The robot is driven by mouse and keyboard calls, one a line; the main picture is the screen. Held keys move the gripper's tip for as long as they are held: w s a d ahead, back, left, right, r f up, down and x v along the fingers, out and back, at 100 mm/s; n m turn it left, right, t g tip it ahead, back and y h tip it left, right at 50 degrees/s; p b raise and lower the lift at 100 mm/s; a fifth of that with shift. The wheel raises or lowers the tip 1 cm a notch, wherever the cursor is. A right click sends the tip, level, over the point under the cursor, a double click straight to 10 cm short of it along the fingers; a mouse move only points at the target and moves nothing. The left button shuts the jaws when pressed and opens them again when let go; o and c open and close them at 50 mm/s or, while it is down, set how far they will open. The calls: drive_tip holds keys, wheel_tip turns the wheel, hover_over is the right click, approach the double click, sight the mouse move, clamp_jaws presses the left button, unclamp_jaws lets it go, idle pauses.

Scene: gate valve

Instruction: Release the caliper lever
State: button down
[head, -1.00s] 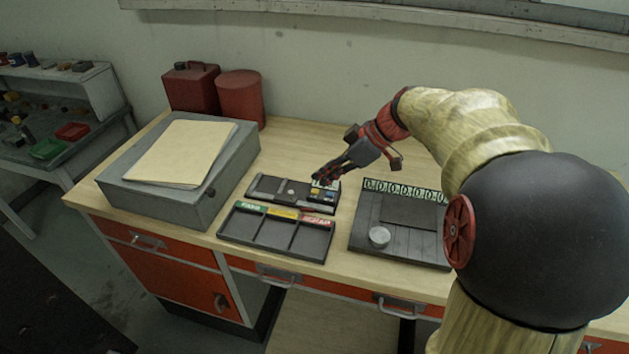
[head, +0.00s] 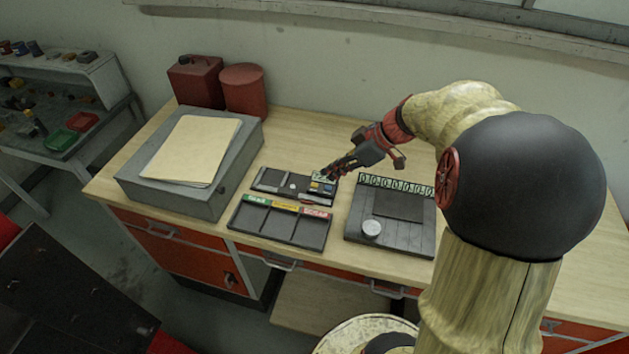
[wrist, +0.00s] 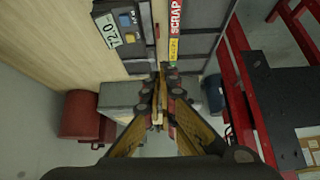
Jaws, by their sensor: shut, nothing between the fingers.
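A dark flat caliper device (head: 268,181) lies on the wooden bench behind the sorting tray. Its right end has a pale display and small blue and yellow parts. In the wrist view its display (wrist: 107,30) reads like 720, with the blue and yellow parts beside it. I cannot make out for sure which part is the lever. My gripper (head: 325,176) is shut and empty, with its tips at the right end of the device in the head view. In the wrist view the fingers (wrist: 160,78) are together; contact with the device cannot be told.
The three-part tray (head: 280,226) with green, yellow and red labels lies in front. A dark plate (head: 390,238) with a round metal piece is to the right. A grey box (head: 150,190) with papers stands left, red cans (head: 244,90) behind. Bare bench lies at right.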

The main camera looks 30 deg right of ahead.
drive_tip(key=b, duration=0.1)
hover_over(315, 206)
drive_tip(key=w+a, duration=0.1)
wheel_tip(315, 206, down, 8)
drive_tip(key=shift+w+f, duration=0.1)
drive_tip(key=shift+f, duration=0.15)
drive_tip(key=shift+s+d+f, duration=0.1)
drive_tip(key=shift+f, duration=0.5)
drive_tip(key=shift+s+d+f, duration=0.1)
drive_tip(key=shift+f, duration=0.45)
drive_tip(key=shift+f+b, duration=0.35)
drive_tip(key=shift+f, duration=0.2)
drive_tip(key=shift+d+f, duration=0.1)
drive_tip(key=f+b, duration=0.1)
drive_tip(key=b, duration=0.3)
drive_tip(key=shift+s+d+f, duration=0.15)
drive_tip(key=shift+s+f, duration=0.05)
drive_tip(key=shift+s+b, duration=0.1)
drive_tip(key=shift+b, duration=0.8)
drive_tip(key=shift+r, duration=0.15)
